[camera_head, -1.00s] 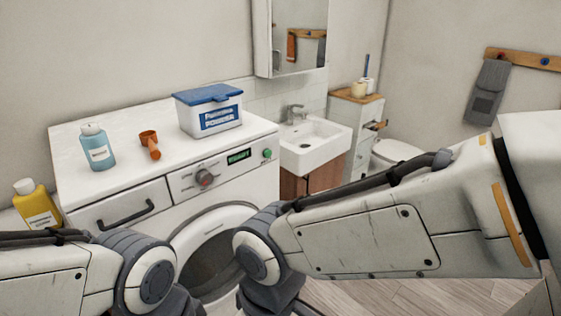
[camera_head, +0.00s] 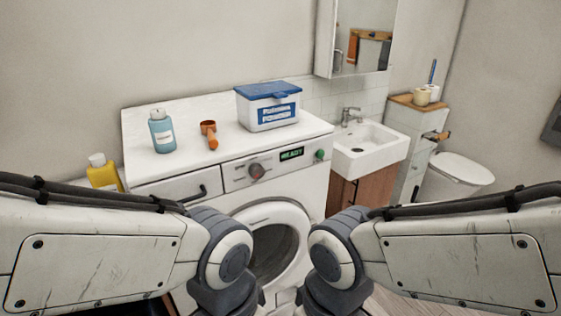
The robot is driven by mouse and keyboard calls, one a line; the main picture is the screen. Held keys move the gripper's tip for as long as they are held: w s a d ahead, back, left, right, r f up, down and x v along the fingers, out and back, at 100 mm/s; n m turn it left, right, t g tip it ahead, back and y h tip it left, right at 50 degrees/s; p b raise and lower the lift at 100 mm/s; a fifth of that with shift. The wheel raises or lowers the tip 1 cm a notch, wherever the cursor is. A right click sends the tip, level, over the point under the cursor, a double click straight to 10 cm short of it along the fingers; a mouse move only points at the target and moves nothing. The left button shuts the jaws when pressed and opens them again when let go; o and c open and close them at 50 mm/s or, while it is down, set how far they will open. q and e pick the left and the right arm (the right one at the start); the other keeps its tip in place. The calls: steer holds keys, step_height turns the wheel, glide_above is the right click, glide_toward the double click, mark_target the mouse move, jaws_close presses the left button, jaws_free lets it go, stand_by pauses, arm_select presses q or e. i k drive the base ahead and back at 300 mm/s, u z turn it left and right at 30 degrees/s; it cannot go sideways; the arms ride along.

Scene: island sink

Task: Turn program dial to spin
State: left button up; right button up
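The program dial (camera_head: 257,171) is a round knob with a reddish face on the front panel of the white washing machine (camera_head: 228,145). Which setting it points to is too small to tell. A green-lit display (camera_head: 292,153), which seems to read "READY", and a green button (camera_head: 320,155) sit to its right. The round door (camera_head: 275,245) below looks shut. Both my arms reach in from the sides and bend down in front of the machine, below and apart from the dial. Both grippers are out of the picture.
On the machine top stand a blue bottle (camera_head: 162,132), an orange scoop (camera_head: 209,134) and a powder box (camera_head: 268,108) with a blue lid. A yellow bottle (camera_head: 103,174) is at the left. The drawer handle (camera_head: 196,194) sticks out. A sink (camera_head: 368,148) is at the right.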

mark_target(256, 170)
steer(key=u, duration=1.35)
steer(key=k, duration=0.8)
steer(key=z, duration=1.05)
steer(key=i, duration=0.7)
steer(key=u, duration=0.1)
